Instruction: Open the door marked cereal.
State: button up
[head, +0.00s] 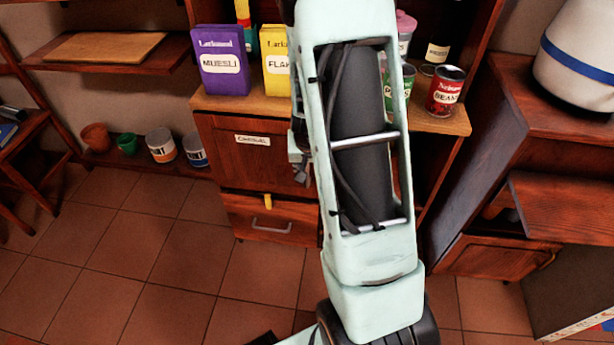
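The cereal door (222,160) is a dark wood front panel of the cabinet under the counter. It bears a white label (252,140) in small print that seems to read cereal. The door looks shut. My arm stands in front of its right part and hides that side, so I see no handle on it. A grey part of my gripper (300,168) shows at the left edge of my arm, in front of the door. Its fingers are mostly hidden, and I cannot tell if it touches the door.
Below the door is a drawer (250,215) with a metal handle; a small yellow thing (268,200) is at its top. A muesli box (220,62), a yellow box (276,75) and a beans can (445,92) stand on the counter. The tiled floor at left is clear.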

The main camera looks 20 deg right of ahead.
aim_at(307, 185)
jog(key=b+x, duration=0.1)
jog(key=x, duration=0.4)
jog(key=shift+w+f, duration=0.15)
jog(key=shift+f, duration=0.2)
jog(key=shift+c, duration=0.4)
grip_shut()
